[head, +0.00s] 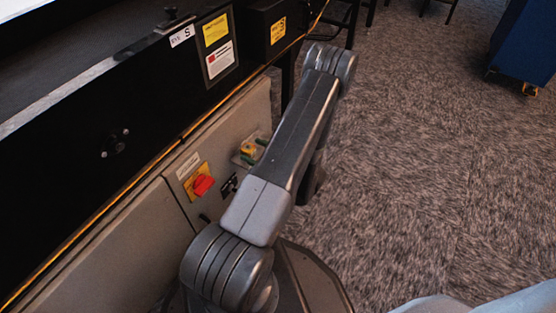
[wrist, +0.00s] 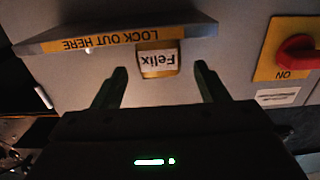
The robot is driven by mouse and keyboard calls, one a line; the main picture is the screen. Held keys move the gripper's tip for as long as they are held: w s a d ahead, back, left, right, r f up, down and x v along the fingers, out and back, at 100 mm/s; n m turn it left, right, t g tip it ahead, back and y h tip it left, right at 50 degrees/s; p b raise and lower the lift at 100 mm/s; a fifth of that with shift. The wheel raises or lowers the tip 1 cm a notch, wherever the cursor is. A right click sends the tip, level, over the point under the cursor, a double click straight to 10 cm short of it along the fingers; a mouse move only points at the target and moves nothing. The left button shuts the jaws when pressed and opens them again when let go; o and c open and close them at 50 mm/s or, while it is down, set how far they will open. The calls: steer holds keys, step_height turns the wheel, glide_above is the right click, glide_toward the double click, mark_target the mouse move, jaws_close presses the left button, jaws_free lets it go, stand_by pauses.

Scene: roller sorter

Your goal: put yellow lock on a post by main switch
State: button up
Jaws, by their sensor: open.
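The yellow lock (wrist: 158,71) has a white label reading "Felix" and shows upside down in the wrist view. It is at the edge of a ledge marked "LOCK OUT HERE" (wrist: 95,43); I cannot make out a post or the lock's shackle. My gripper (wrist: 161,72) is open, with one finger on each side of the lock and a visible gap to both. In the head view the lock (head: 247,149) is small, between the green fingertips (head: 254,151). The main switch, a red knob on a yellow plate (head: 200,183), is left of it; it also shows in the wrist view (wrist: 297,52).
The grey cabinet panel (head: 180,205) lies under a black machine side (head: 70,160) with warning labels (head: 217,45). A blue box-like unit (head: 525,45) stands at the far right. The carpet (head: 430,150) between is clear.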

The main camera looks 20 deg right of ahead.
steer(key=p+v, duration=0.2)
steer(key=v, duration=0.8)
steer(key=shift+s+d, duration=0.3)
steer(key=b+x, duration=0.2)
steer(key=x, duration=1)
steer(key=shift+s+f+b, duration=0.1)
steer(key=shift+b, duration=0.3)
steer(key=shift+x, duration=0.95)
steer(key=shift+r, duration=0.2)
